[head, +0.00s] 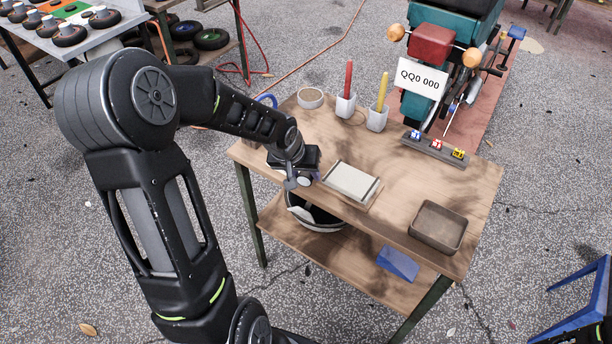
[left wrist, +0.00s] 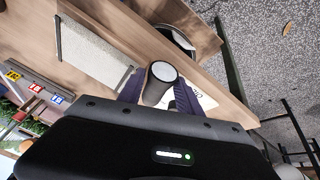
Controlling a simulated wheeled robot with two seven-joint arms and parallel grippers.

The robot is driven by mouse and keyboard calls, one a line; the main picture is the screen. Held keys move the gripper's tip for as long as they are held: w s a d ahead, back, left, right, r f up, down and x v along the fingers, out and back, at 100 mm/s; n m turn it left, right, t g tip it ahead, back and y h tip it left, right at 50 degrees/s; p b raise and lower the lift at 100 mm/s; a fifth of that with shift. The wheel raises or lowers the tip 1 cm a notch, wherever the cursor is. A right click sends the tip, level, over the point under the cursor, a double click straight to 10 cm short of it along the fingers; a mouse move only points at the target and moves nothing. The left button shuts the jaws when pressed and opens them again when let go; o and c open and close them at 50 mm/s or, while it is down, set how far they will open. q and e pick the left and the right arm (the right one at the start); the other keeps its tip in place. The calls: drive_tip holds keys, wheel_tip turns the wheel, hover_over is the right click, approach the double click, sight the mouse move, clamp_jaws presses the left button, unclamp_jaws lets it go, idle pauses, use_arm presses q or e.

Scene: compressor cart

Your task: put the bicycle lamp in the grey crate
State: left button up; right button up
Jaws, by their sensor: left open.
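In the head view the lamp (head: 305,181) shows as a small round shape at the table's front left edge, partly hidden by my left gripper (head: 296,181). Whether the fingers touch it I cannot tell. The grey crate (head: 438,246) looks like the shallow, open, empty brownish-grey box at the table's right end. My right gripper is not in view.
A pale slab with dark edges (head: 352,181) lies right of my left gripper, between it and the crate. Behind are a round dish (head: 311,98), red and yellow sticks in white holders, and a rack of small coloured pieces (head: 435,149). A dark bin (head: 315,214) is below.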

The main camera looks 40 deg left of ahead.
use_arm(q)
drive_tip(key=shift+c, duration=0.2)
clamp_jaws()
idle(0.3)
drive_tip(key=shift+r, duration=0.15)
wheel_tip(320, 180, up, 10)
drive_tip(key=shift+f, duration=0.1)
idle(0.3)
idle(0.5)
